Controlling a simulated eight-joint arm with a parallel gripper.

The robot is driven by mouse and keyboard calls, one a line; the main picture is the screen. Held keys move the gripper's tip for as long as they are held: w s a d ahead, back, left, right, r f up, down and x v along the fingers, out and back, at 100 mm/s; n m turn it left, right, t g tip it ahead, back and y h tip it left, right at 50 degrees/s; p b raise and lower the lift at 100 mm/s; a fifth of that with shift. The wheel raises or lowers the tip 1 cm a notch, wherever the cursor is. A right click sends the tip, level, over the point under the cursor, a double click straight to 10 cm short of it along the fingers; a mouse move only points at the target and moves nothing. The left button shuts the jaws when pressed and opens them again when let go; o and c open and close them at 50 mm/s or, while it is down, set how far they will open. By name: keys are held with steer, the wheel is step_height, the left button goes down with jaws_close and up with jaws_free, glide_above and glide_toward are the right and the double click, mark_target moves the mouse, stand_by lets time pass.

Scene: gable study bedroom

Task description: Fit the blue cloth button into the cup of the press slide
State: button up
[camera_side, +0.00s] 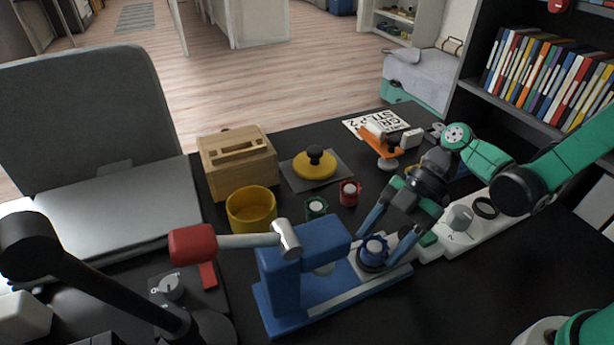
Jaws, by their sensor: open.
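The blue press (290,265) stands on the black desk, with its red-handled lever (193,245) out to the left. Its pale slide (345,291) reaches out to the right. The blue cloth button (375,245) is at the dark cup (370,264) on the slide, with a pale spot on its top. It looks roughly level in the cup, but I cannot tell how deep it sits. My gripper (380,250) has its two blue fingers open, one on either side of the button and apart from it. The cup is partly hidden by the button.
A green button (316,206) and a red button (349,192) stand behind the press. A yellow bowl (251,210), wooden box (238,163) and yellow disc with black knob (315,166) lie farther back.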

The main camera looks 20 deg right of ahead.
steer(key=d+r+m+t+h, duration=0.8)
steer(key=d+r+m+t, duration=0.1)
steer(key=m, duration=1.1)
steer(key=shift+w+d+r+h, duration=0.15)
steer(key=shift+d+r+h, duration=0.25)
steer(key=shift+d+r, duration=0.4)
steer(key=shift+f, duration=0.1)
